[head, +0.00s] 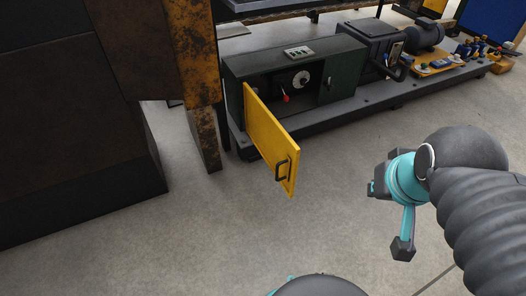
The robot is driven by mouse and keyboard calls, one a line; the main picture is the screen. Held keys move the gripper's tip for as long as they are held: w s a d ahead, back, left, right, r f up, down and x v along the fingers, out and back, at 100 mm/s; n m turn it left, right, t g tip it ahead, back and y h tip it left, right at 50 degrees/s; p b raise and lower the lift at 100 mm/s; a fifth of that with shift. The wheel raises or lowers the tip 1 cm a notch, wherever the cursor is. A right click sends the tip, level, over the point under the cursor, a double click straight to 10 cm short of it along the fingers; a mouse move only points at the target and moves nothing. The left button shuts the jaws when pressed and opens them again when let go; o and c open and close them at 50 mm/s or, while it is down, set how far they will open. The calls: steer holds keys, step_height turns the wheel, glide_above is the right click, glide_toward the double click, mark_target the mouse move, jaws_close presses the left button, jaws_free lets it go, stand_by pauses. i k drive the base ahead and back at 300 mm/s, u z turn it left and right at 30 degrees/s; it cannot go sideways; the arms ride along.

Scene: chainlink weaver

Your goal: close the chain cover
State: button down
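The chain cover looks to be the yellow hinged door (268,139) on the front of a dark green housing (342,72). It stands swung open, out toward me, with a black handle (282,170) near its free edge. The opening behind it shows a round dial and a red knob (286,98). My gripper (385,218) is at the right, apart from the cover and well to the right of its handle. Its fingers look spread, with nothing between them.
A large dark rusty machine (80,120) with an orange post (192,60) stands left of the cover. The housing sits on a long grey base (395,92) carrying a motor (424,33) and other parts. The concrete floor (215,225) in front is clear.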

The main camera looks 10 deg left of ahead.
mark_target(281, 153)
steer(key=u, duration=0.65)
steer(key=i, duration=0.95)
steer(key=z, duration=0.05)
steer(key=k, duration=0.9)
steer(key=z, duration=0.1)
